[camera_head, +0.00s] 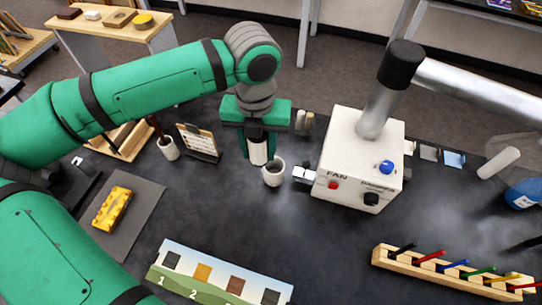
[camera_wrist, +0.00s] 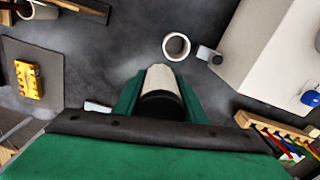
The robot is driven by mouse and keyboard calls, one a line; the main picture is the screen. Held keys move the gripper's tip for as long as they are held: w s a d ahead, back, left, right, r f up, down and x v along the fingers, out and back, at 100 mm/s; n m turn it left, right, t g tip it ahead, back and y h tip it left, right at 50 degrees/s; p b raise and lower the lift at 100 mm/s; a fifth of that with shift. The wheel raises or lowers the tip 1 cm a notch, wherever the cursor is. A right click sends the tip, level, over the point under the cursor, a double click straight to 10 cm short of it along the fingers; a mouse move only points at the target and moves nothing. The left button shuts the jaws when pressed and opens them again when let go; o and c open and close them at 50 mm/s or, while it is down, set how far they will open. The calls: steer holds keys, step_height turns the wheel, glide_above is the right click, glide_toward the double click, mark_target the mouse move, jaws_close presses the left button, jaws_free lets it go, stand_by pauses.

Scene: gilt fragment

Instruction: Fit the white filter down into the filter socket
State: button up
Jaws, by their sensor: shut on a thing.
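My gripper (camera_head: 257,146) is shut on the white filter (camera_head: 258,154), a pale cylinder pointing down between the green fingers. The filter also shows in the wrist view (camera_wrist: 160,77), with a dark part nearer the wrist. A round white open-topped cup (camera_head: 273,173) stands just right of the filter in the head view; in the wrist view the cup (camera_wrist: 176,46) is ahead of the filter tip. A small grey-white fitting (camera_head: 304,175) projects from the left side of the white fan box (camera_head: 358,155). I cannot tell for certain which of these is the filter socket.
A pen holder (camera_head: 168,149) and a small framed stand (camera_head: 198,142) are left of my gripper. A yellow block (camera_head: 112,209) lies on a grey mat. A picture strip (camera_head: 218,275) and a wooden pen rack (camera_head: 450,272) are in front. The central black tabletop is clear.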

steer(key=w+d+f, duration=0.3)
steer(key=w+f, duration=0.1)
steer(key=f, duration=0.5)
steer(key=shift+d, duration=0.3)
steer(key=shift+s+d+f, duration=0.15)
steer(key=shift+d+f, duration=0.05)
steer(key=o, duration=1.1)
steer(key=shift+c, duration=0.2)
steer(key=shift+a, duration=0.1)
steer(key=shift+r, duration=0.15)
